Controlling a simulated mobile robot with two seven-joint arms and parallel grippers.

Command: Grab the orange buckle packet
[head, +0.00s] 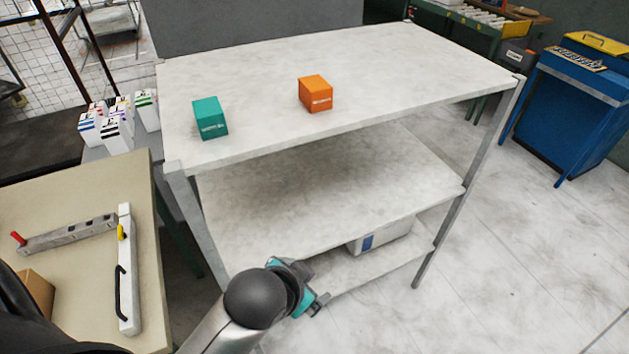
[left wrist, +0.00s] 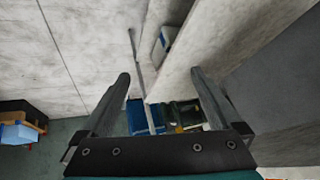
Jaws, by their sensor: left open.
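The orange buckle packet (head: 316,93) is a small orange box with pale lettering. It stands on the top board of the shelf unit (head: 420,70) in the head view, near the middle. My left gripper (head: 314,302) is low in front of the shelf, well below and apart from the packet. In the left wrist view its two fingers (left wrist: 161,76) are spread with nothing between them. The packet does not show in the left wrist view. My right gripper is not in view.
A teal box (head: 210,118) stands left of the orange packet on the same board. A white box (head: 380,238) lies on the lowest shelf. A beige table (head: 75,270) with metal bars is at left. A blue machine (head: 565,110) stands at right. The board around the packet is clear.

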